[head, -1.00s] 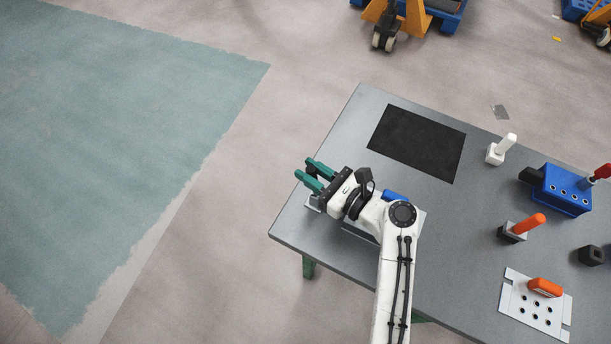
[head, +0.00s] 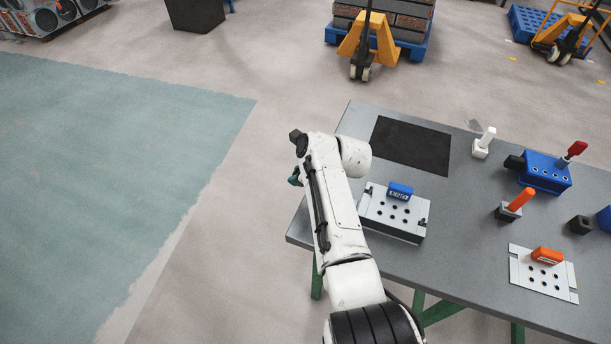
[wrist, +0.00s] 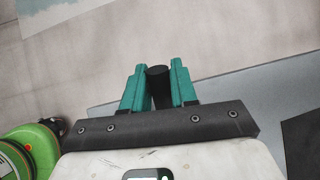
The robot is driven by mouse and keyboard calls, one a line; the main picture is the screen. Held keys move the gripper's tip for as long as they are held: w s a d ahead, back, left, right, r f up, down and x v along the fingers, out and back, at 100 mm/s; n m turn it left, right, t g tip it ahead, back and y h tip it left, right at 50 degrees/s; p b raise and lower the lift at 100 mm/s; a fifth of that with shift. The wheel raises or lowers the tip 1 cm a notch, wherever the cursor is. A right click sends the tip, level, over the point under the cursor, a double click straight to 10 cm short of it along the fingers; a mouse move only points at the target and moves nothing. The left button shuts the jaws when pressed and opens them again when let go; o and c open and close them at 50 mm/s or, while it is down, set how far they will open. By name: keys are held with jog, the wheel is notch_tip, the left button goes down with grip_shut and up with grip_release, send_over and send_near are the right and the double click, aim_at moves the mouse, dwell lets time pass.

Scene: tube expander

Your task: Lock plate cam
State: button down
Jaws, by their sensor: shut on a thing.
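The white plate (head: 390,228) with several dark holes lies near the left end of the table. A blue block (head: 400,191) with white lettering stands on its back part. A small dark cam (head: 369,190) shows at the plate's left end and another (head: 422,221) at its right end. My gripper (head: 295,178) is left of the plate, past the table's left edge in the picture and mostly hidden by my arm. In the wrist view its green fingers (wrist: 159,72) are shut on a black rounded piece (wrist: 159,84). What this piece belongs to is hidden.
The grey table (head: 470,235) also carries a black mat (head: 412,145), a white-handled tool (head: 484,144), a blue fixture (head: 545,174), an orange-handled tool (head: 516,204) and a second plate (head: 560,288) with an orange block. Open floor lies left of the table.

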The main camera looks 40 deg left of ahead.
jog(key=f+h+b, duration=0.1)
jog(key=h+b, duration=0.1)
jog(key=b, duration=0.1)
jog(key=a+f+h+b, duration=0.1)
jog(key=f+h+b, duration=0.1)
jog(key=b, duration=0.1)
jog(key=shift+s+f+t, duration=0.2)
jog(key=shift+f+t, duration=0.1)
jog(key=shift+t, duration=0.1)
jog(key=shift+b, duration=0.35)
jog(key=c, duration=1)
grip_release()
jog(key=shift+a, duration=0.1)
jog(key=p+v, duration=0.4)
jog(key=v, duration=0.6)
jog(key=shift+r, duration=0.4)
